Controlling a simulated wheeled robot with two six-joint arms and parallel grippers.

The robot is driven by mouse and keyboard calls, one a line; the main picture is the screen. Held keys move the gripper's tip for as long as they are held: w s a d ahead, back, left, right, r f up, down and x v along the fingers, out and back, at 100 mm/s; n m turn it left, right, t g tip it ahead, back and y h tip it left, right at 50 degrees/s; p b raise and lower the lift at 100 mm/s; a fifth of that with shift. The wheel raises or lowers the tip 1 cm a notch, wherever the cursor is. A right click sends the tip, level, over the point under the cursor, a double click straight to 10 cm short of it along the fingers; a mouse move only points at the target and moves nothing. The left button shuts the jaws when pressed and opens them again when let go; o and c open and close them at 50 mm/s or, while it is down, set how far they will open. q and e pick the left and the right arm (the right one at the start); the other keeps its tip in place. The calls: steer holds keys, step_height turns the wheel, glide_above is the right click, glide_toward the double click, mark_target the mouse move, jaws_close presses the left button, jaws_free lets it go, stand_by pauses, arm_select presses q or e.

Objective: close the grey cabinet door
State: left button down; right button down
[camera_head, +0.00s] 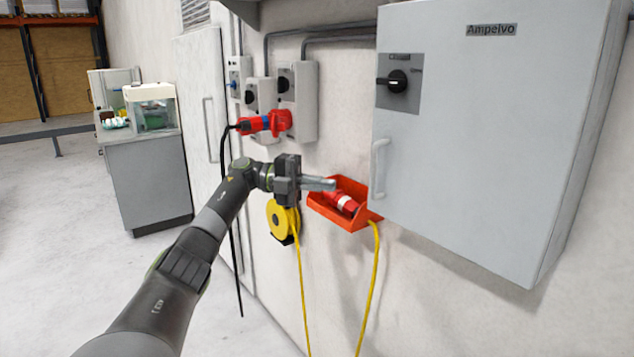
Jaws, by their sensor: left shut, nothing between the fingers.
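The grey cabinet (480,130) hangs on the wall at the right, with "Ampelvo" on its front. Its door carries a black rotary switch (398,81) at the upper left and a pale bar handle (379,168) near its left edge. I see no clear gap along the door's edge and cannot tell whether it is fully closed. My left gripper (330,184) is shut and empty, pointing right, left of the handle and apart from it in the picture. It shows in front of the orange holder's left end. My right gripper is not in view.
A yellow cable reel (279,219) and yellow cables hang nearby. A red plug (265,123) sits in wall sockets. A grey counter (150,180) stands at the left; the floor before it is clear.

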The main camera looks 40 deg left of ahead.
arm_select(q)
steer(key=w+a+b, duration=0.1)
steer(key=w+a, duration=0.1)
steer(key=shift+w+a, duration=0.1)
steer(key=shift+a, duration=0.25)
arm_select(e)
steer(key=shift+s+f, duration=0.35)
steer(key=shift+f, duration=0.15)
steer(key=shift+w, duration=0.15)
arm_select(q)
steer(key=shift+a, duration=0.15)
